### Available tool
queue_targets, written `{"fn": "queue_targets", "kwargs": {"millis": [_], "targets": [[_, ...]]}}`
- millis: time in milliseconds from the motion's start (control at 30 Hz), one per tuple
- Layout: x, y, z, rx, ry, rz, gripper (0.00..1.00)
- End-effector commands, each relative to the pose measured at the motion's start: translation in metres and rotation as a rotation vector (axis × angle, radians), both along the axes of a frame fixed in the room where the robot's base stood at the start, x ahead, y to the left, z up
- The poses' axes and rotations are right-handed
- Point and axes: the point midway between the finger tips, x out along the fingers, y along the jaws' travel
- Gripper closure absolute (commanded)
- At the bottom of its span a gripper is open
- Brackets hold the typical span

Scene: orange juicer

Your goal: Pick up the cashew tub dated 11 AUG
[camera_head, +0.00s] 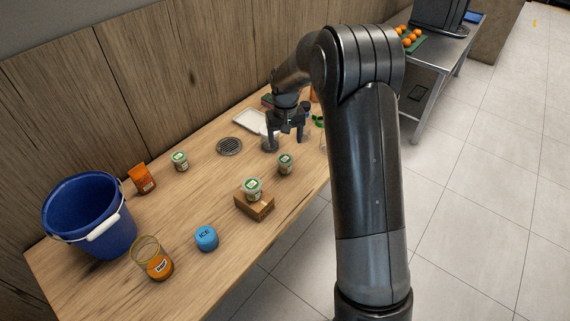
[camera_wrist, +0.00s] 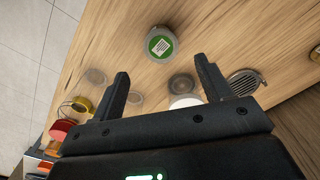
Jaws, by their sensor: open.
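Three small tubs with green-and-white lids show in the head view. One tub (camera_head: 285,163) stands on the counter just in front of my gripper (camera_head: 286,140). Another tub (camera_head: 253,187) sits on a wooden block (camera_head: 255,207), and a third tub (camera_head: 180,160) stands farther left by the wall. I cannot read a date on any of them. In the wrist view a tub with a green lid and white label (camera_wrist: 161,43) lies beyond the fingertips, roughly between them. My gripper (camera_wrist: 163,73) is open, with nothing between its fingers.
A blue bucket (camera_head: 85,222), an orange box (camera_head: 142,178), a jar with orange contents (camera_head: 158,266) and a blue ICE tub (camera_head: 206,238) stand at left. A round grate (camera_head: 229,146) and a white tray (camera_head: 249,120) lie near my gripper. Clear counter separates the tubs.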

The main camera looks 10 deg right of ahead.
Motion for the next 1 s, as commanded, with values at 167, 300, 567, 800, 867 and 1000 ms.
{"fn": "queue_targets", "kwargs": {"millis": [167, 300, 567, 800, 867, 1000], "targets": [[-0.001, 0.0, -0.031, -0.001, 0.005, 0.0, 0.28], [0.0, 0.0, -0.044, 0.0, 0.002, -0.001, 0.28], [0.004, 0.001, -0.063, 0.0, 0.003, -0.001, 0.28], [0.008, 0.001, -0.096, 0.0, 0.003, -0.002, 0.28], [0.009, 0.002, -0.099, 0.0, 0.001, -0.001, 0.28], [0.009, 0.001, -0.099, 0.0, 0.001, -0.001, 0.28]]}}
